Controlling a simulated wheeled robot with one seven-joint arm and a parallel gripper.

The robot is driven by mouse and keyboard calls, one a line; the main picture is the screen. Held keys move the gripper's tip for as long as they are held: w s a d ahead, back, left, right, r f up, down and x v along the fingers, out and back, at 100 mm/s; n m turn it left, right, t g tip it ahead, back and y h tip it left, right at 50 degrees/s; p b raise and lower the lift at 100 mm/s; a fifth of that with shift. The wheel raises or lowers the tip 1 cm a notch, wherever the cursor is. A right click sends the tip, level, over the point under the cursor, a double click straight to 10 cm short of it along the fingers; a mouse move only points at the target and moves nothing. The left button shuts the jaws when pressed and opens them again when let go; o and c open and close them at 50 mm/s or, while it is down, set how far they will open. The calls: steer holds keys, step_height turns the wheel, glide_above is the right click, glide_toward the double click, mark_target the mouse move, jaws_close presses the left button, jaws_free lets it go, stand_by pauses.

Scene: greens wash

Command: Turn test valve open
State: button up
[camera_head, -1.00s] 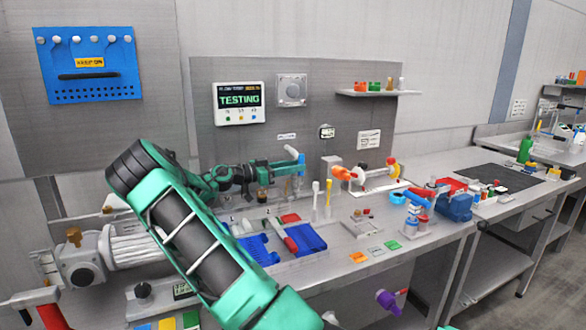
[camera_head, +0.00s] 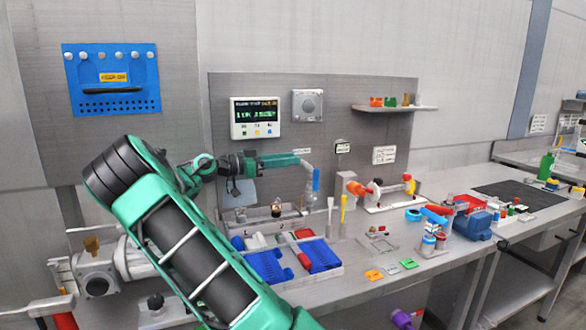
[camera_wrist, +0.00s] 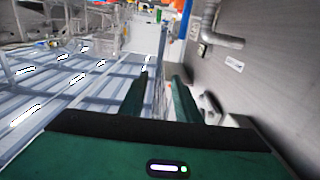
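The test valve appears to be the upright fitting with a blue lever (camera_head: 316,180), which hangs about vertical beside a grey pipe at the back of the bench. My gripper (camera_head: 300,160) reaches in from the left and ends close to the top of this fitting. In the wrist view my gripper (camera_wrist: 161,78) has its two green fingers apart, with nothing clearly held between them. A blue strip beyond the fingers there may be the lever. Whether a finger touches the lever cannot be told.
A display (camera_head: 255,118) hangs on the back panel; its text is blurred. Blue trays (camera_head: 266,264) sit in front of the valve. A shelf (camera_head: 395,108) juts out above.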

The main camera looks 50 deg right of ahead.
steer(key=shift+w+a+r, duration=0.1)
steer(key=shift+a+r, duration=0.15)
steer(key=shift+a, duration=0.2)
steer(key=shift+w+a+r, duration=0.1)
steer(key=shift+a+r, duration=0.15)
steer(key=shift+a, duration=0.2)
steer(key=shift+s, duration=0.1)
